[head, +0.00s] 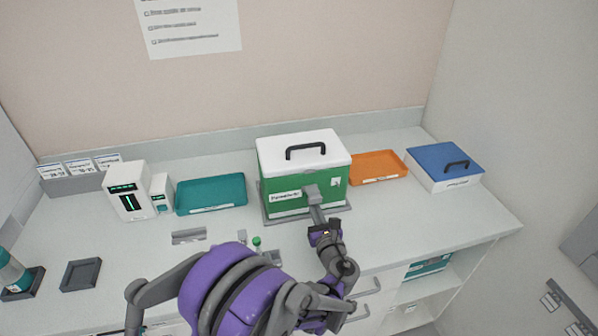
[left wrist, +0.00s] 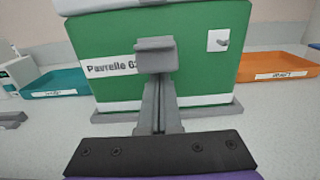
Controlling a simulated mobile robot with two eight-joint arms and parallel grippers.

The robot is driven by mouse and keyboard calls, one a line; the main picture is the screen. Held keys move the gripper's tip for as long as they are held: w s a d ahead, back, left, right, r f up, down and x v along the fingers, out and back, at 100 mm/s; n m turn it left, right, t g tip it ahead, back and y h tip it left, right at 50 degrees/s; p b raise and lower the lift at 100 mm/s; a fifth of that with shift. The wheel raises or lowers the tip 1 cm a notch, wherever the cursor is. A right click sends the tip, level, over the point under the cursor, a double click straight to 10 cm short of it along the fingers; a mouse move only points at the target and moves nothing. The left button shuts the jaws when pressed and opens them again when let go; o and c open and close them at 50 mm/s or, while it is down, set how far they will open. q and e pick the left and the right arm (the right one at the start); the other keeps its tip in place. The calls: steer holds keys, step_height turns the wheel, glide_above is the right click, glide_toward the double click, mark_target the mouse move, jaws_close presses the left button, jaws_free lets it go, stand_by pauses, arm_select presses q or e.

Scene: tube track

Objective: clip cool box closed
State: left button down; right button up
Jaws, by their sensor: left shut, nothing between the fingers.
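The cool box (head: 306,190) is green with a white lid (head: 300,150) and a dark carry handle. The lid lies on top of the box. The box also shows in the left wrist view (left wrist: 200,75). A white clip plate with a small grey lever (left wrist: 218,41) is on its front, right of the label; it is small in the head view (head: 335,182). My left gripper (head: 311,192) is shut and empty in front of the box front, left of the clip. In the left wrist view its fingers (left wrist: 155,48) cover part of the label. My right gripper is not in view.
A teal tray (head: 211,195) lies left of the box and an orange tray (head: 378,167) right of it. A white box with a blue lid (head: 445,166) stands further right. A small green-capped tube (head: 257,241) stands near the front. The counter's right front is clear.

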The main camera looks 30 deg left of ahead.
mark_target(317, 200)
arm_select(q)
steer(key=shift+r, duration=0.15)
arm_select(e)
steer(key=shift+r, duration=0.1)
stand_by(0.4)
arm_select(q)
steer(key=shift+r+p, duration=0.65)
steer(key=shift+r, duration=0.85)
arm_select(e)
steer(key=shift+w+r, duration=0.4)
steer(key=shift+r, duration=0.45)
arm_select(q)
steer(key=shift+r, duration=0.1)
steer(key=shift+r+p, duration=0.3)
steer(key=shift+r, duration=0.35)
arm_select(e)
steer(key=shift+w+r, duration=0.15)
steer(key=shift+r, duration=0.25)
arm_select(q)
steer(key=shift+s+d, duration=0.1)
steer(key=shift+s+d+f, duration=0.1)
steer(key=shift+s+d, duration=0.05)
steer(key=b+v, duration=0.1)
steer(key=v, duration=0.7)
steer(key=shift+s, duration=0.2)
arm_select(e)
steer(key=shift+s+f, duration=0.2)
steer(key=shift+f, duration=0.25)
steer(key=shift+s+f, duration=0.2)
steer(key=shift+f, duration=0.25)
